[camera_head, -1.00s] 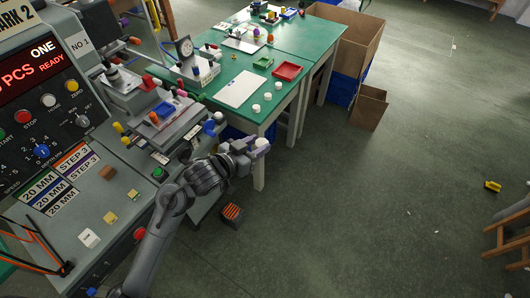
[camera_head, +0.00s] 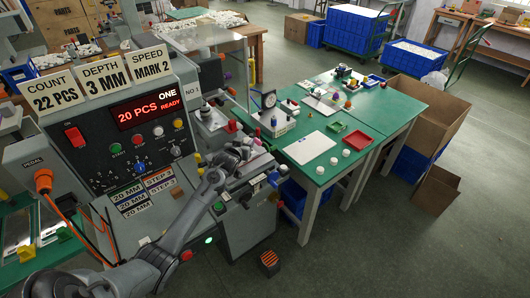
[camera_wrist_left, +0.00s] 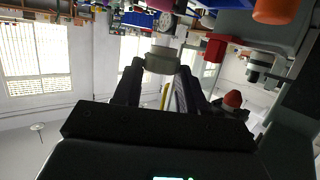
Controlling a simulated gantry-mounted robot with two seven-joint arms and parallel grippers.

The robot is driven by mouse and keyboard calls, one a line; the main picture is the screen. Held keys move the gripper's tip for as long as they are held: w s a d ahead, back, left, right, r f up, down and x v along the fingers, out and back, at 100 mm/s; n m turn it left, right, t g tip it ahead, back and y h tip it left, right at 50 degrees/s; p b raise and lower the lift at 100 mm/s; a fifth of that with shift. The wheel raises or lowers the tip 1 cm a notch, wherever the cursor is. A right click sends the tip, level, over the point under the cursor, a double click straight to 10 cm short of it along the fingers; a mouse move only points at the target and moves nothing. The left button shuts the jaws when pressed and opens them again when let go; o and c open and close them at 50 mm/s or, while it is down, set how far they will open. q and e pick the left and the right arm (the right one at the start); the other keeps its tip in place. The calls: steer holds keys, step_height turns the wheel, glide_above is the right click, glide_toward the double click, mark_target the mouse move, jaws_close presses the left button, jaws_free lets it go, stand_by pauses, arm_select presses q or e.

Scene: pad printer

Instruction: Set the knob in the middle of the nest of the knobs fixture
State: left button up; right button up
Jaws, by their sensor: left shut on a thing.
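My left gripper (camera_head: 246,147) is over the pad printer's bed (camera_head: 254,172), with its arm coming in from the lower left. In the left wrist view its two dark fingers are shut on a pale round knob (camera_wrist_left: 162,61), which sits at the fingertips. In the head view the held knob cannot be made out. The nest of the knobs fixture is hidden behind my gripper and wrist, so I cannot tell how far the knob is from it. My right gripper is in neither current view.
The printer's control panel (camera_head: 140,135) stands left of my gripper. Red and blue machine knobs (camera_head: 273,179) are close around it. The green table (camera_head: 365,130) to the right bears white knobs (camera_head: 334,161), a white board (camera_head: 311,147), a red tray (camera_head: 357,140) and a dial gauge.

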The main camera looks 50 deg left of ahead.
arm_select(q)
steer(key=shift+n+g+y, duration=0.3)
steer(key=shift+n+y, duration=0.2)
steer(key=shift+s+a+r, duration=0.1)
steer(key=shift+s+a, duration=0.15)
steer(key=shift+a, duration=0.5)
steer(key=shift+s+a+f, duration=0.1)
steer(key=shift+s+a, duration=0.15)
steer(key=shift+a, duration=0.45)
steer(key=shift+s+a+r, duration=0.1)
steer(key=shift+s+a, duration=0.15)
steer(key=shift+a, duration=0.5)
steer(key=shift+r+p, duration=0.1)
steer(key=shift+p, duration=0.4)
steer(key=shift+f+b, duration=1.35)
steer(key=shift+f, duration=1.3)
steer(key=shift+f+b, duration=0.45)
steer(key=shift+f, duration=0.25)
steer(key=shift+f, duration=0.1)
